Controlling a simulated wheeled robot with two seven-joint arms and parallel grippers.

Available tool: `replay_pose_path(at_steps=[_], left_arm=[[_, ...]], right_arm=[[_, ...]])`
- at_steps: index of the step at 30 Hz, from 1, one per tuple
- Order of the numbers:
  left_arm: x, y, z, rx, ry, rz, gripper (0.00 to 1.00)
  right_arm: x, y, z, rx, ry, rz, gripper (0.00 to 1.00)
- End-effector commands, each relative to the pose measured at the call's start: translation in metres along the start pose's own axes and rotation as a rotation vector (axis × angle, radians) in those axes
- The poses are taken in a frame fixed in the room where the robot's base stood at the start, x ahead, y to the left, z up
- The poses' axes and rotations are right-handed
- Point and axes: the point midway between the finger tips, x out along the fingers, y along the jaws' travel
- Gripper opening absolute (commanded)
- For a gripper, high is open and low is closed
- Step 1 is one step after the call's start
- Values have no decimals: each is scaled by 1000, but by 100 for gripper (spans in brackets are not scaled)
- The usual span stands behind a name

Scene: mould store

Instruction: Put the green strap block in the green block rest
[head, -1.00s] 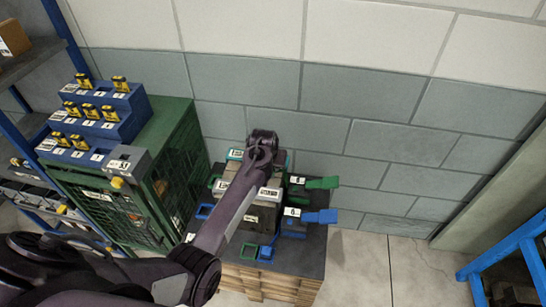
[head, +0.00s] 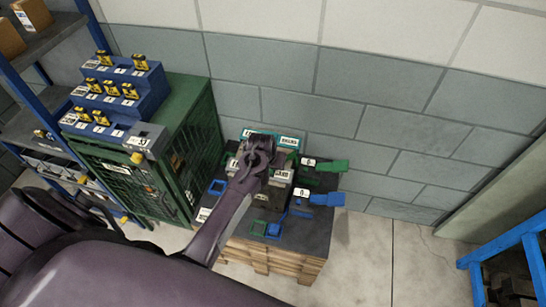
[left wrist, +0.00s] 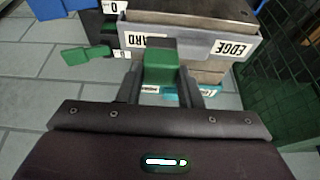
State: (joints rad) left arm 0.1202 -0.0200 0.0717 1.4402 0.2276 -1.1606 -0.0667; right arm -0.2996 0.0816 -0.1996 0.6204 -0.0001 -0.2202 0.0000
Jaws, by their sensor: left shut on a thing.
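My left gripper (left wrist: 160,88) is shut on a green block (left wrist: 162,66), seen in the left wrist view between its two fingers. The block is beside the grey mould (left wrist: 190,42) with the GUARD and EDGE labels; I cannot tell whether they touch. In the head view my left wrist (head: 260,152) is over the back of the mould stack and hides the fingers. A small green square frame (head: 259,228), which looks like the green block rest, lies at the front of the dark pallet top (head: 312,232). It looks empty. My right gripper is not in view.
A green lever (head: 326,165) and a blue lever (head: 326,199) stick out at the right of the stack. A blue frame (head: 273,230) lies beside the green one. A green mesh cabinet (head: 185,145) stands at left, a blue rack (head: 500,250) at right.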

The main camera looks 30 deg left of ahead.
Motion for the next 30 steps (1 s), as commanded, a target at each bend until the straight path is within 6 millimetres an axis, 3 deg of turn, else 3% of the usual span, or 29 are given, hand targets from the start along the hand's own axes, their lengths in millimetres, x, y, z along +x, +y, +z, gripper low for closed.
replay_pose_path(at_steps=[30], left_arm=[[-30,-25,72,-1,0,0,12]], right_arm=[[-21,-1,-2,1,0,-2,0]])
